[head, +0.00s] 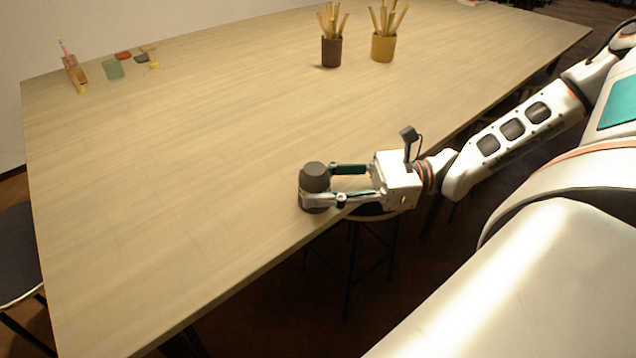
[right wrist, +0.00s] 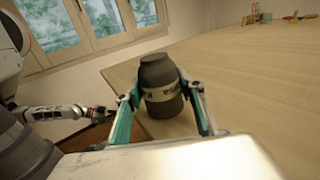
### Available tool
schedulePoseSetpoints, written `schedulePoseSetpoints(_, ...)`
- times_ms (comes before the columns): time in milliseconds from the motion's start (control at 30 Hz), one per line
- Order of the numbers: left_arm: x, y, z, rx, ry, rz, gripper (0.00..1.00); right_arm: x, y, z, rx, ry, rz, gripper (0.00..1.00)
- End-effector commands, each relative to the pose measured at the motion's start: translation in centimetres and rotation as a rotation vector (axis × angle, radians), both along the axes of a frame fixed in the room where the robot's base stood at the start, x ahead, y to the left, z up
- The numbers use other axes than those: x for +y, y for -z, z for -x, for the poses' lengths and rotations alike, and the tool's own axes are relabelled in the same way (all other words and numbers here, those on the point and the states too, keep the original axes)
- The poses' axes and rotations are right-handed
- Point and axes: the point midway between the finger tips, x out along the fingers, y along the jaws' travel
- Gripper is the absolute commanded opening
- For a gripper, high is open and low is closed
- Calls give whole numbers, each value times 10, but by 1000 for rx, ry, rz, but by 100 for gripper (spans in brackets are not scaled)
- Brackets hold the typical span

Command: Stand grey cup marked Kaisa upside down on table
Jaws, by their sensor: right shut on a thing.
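The dark grey cup (head: 315,178) is at the front edge of the table (head: 190,150), its narrower, flat end up and its wider end down. It seems to rest on the tabletop, but contact is hard to tell. My right gripper (head: 325,186) is shut on the cup from the side, one finger on each side. In the right wrist view the cup (right wrist: 162,84) stands between the green-padded fingers (right wrist: 163,98). A pale label band with dark letters is partly hidden, and I cannot read the name. My left gripper (right wrist: 101,112) is small and dark at the left there.
A brown pot (head: 331,52) and a yellow pot (head: 383,47) of wooden tools stand at the far side. A wooden holder (head: 75,74), a green block (head: 113,69) and small pieces lie at far left. The middle of the table is clear. Stools stand below.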

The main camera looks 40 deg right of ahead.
Motion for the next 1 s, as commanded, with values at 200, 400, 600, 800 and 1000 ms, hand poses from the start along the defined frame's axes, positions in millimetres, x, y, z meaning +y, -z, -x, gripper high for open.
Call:
schedulePoseSetpoints(200, 0, 6, 6, 12, 0, 0, 40, 0, 2, 0, -1, 0, -1, 19)
schedulePoseSetpoints(400, -1, 8, 10, 20, 1, 1, 40, 0, 2, 0, -1, 0, -1, 58)
schedulePoseSetpoints(600, -1, 8, 10, 19, 1, 1, 40, 0, 2, 0, 0, 0, 0, 58)
schedulePoseSetpoints(800, -1, 5, 4, 8, 2, 1, 40, -3, 3, 1, -2, -1, 1, 58)
schedulePoseSetpoints(1000, -1, 5, 5, 10, 2, 1, 40, -18, 3, 10, -2, 0, 2, 58)
